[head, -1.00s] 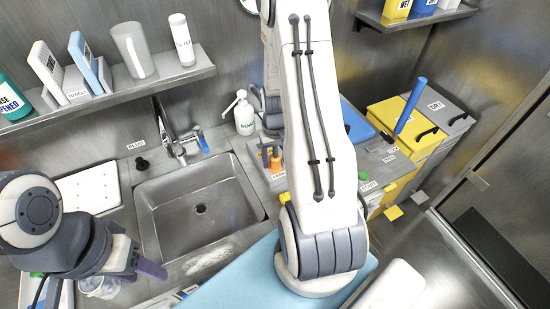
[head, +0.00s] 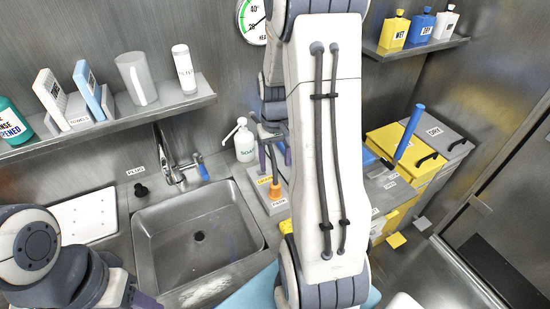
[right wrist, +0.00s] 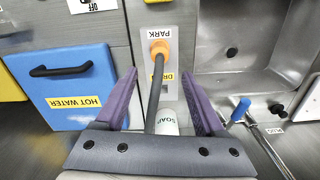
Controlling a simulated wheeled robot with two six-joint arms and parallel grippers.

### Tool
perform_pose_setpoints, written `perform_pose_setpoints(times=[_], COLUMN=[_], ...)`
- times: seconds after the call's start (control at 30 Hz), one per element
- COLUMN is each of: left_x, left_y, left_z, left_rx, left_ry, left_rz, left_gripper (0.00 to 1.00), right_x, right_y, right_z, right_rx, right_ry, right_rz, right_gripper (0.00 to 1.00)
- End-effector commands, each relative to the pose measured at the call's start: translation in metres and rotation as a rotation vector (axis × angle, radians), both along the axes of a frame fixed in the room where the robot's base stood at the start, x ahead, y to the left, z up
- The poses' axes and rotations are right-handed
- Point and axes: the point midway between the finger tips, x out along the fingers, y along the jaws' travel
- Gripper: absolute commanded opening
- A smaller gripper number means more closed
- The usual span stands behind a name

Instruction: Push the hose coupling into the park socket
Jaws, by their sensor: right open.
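The orange hose coupling (head: 275,190) stands on the grey panel beside the sink, at the PARK label (head: 279,203). It also shows in the right wrist view (right wrist: 159,48), with its dark hose (right wrist: 154,95) running back between my fingers. I cannot tell how deep it sits; the coupling covers the park socket. My right gripper (head: 275,168) is above the coupling, its purple fingers apart. In the right wrist view the open fingers (right wrist: 165,75) lie either side of the hose, clear of it. My left gripper (head: 140,298) is at the lower left, cut off by the frame.
The sink (head: 200,240) lies left of the panel. A soap bottle (head: 244,140) and tap (head: 170,150) stand behind. A blue HOT WATER box (right wrist: 72,85) is beside the panel in the right wrist view. Yellow and grey bins (head: 400,150) stand at the right.

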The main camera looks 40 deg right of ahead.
Motion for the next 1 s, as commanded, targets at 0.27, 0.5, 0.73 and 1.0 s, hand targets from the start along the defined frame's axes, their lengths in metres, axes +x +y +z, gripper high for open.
perform_pose_setpoints(times=[0.27, 0.5, 0.73, 1.0], left_x=[0.0, 0.0, 0.0, 0.0], left_y=[0.0, 0.0, 0.0, 0.0], left_z=[-0.001, -0.001, -0.001, -0.001], left_rx=[0.0, 0.0, 0.0, 0.0], left_ry=[0.0, 0.0, 0.0, 0.0], left_rz=[0.0, 0.0, 0.0, 0.0], left_gripper=[0.5, 0.5, 0.5, 0.5], right_x=[0.0, 0.008, -0.026, -0.123], right_y=[0.0, 0.055, 0.199, 0.294], right_z=[0.014, 0.03, 0.065, 0.084], right_rx=[0.0, 0.002, 0.025, 0.066], right_ry=[0.0, -0.013, -0.038, -0.048], right_rz=[0.0, 0.129, 0.499, 0.891], right_gripper=[0.71, 0.71, 0.71, 0.71])
